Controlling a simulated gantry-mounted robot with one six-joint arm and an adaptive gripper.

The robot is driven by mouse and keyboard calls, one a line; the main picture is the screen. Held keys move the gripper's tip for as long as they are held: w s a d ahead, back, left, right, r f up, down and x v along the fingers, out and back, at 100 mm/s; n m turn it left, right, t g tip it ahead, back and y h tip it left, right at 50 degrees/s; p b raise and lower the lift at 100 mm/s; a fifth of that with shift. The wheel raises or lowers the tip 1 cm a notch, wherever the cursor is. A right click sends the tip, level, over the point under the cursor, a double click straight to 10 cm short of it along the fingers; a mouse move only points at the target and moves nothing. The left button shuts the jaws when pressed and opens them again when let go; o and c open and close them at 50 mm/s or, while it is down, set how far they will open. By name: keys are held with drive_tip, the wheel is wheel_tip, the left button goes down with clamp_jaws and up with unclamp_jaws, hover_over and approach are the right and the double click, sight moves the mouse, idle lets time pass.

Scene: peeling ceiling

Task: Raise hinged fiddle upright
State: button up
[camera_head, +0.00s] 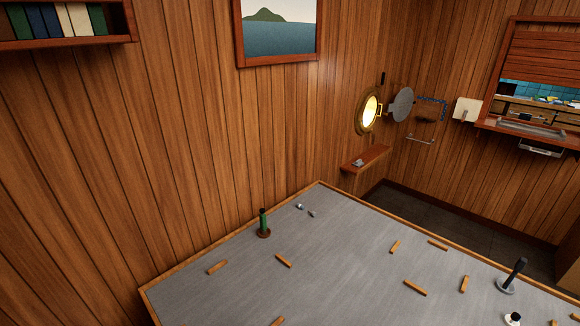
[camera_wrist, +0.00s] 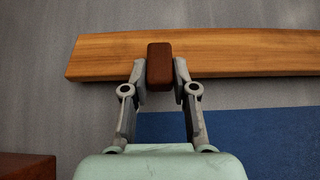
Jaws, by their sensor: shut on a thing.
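In the wrist view, a long light-brown wooden bar (camera_wrist: 230,55), which looks like the fiddle, lies across the grey surface. A dark brown block (camera_wrist: 160,65) sits at the bar's near edge, left of its middle. My gripper (camera_wrist: 160,72) has its two fingers on either side of this block and is shut on it. I cannot tell how the block joins the bar, and no hinge shows. My gripper is out of the head view. There, several short wooden strips lie on the grey table, such as one strip (camera_head: 218,267) at the left.
A blue mat (camera_wrist: 240,140) and a dark red-brown piece (camera_wrist: 25,166) lie near my gripper. On the grey table (camera_head: 340,270) stand a green bottle (camera_head: 263,220) and a dark-handled item (camera_head: 515,272). A raised wooden edge borders the table; plank walls stand behind.

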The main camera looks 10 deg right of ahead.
drive_tip(key=shift+w+d+r+y+p, duration=0.1)
drive_tip(key=shift+d+r+y+p, duration=0.1)
drive_tip(key=shift+r+p, duration=0.25)
drive_tip(key=shift+w+d+r+y+p, duration=0.1)
drive_tip(key=shift+r+y+p, duration=0.15)
drive_tip(key=shift+p, duration=0.3)
drive_tip(key=shift+w+d+r+g+y+p, duration=0.2)
drive_tip(key=shift+d+r+g+y+p, duration=0.25)
drive_tip(key=shift+p, duration=0.45)
drive_tip(key=shift+w+d+g, duration=0.2)
drive_tip(key=shift+w+g, duration=0.05)
drive_tip(key=shift+d+y, duration=0.1)
drive_tip(key=shift+y, duration=0.4)
drive_tip(key=o, duration=0.4)
drive_tip(key=shift+o, duration=0.5)
drive_tip(key=shift+w+d, duration=0.1)
